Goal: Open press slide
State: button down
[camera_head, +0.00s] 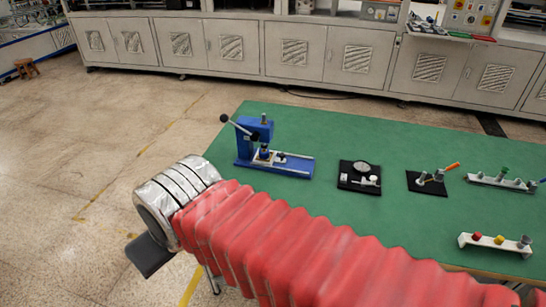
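The blue press (254,132) stands near the left end of the green table. Its black-knobbed lever points up and to the left. A low blue base (292,166) runs out to the right from under the press head, with small pale and dark parts on it. These parts are too small to tell how the slide stands. My arm, in a red ribbed sleeve with a silver end, crosses the foreground. A dark flat piece (150,255) shows at its end, left of the table and apart from the press. No gripper fingers can be made out.
On the green table (330,125), right of the press, are a black plate with a round dial (360,176), a black plate with an orange-handled tool (430,183), and two white racks (495,243) with coloured pieces. Grey cabinets line the back. Open floor lies left.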

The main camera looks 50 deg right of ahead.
aim_at(272, 158)
jog(key=z, duration=1.8)
jog(key=k, duration=1.15)
jog(key=u, duration=0.5)
jog(key=i, duration=1.3)
